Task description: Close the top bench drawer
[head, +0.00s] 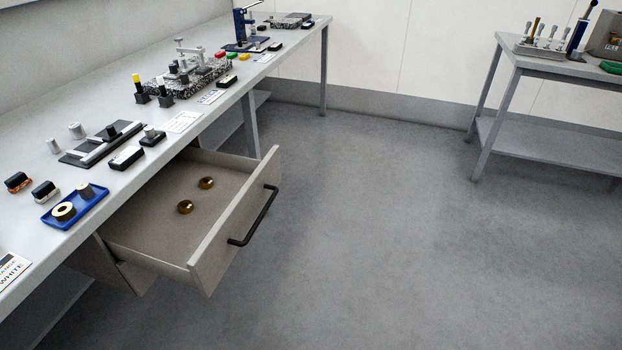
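The top bench drawer (229,226) is pulled well out from under the long grey bench, toward the open floor. It is a grey box with a dark bar handle (254,216) across its front panel. Two small round brass-coloured things (186,207) lie on the drawer's floor. A second front panel shows partly below the drawer, mostly hidden by it. Neither of my grippers shows in the head view.
The bench top (185,142) carries many small tools, blocks and fixtures, with a blue tray (90,213) near its front edge above the drawer. A second table (545,68) with tools stands at the right. The floor (390,230) between them is clear.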

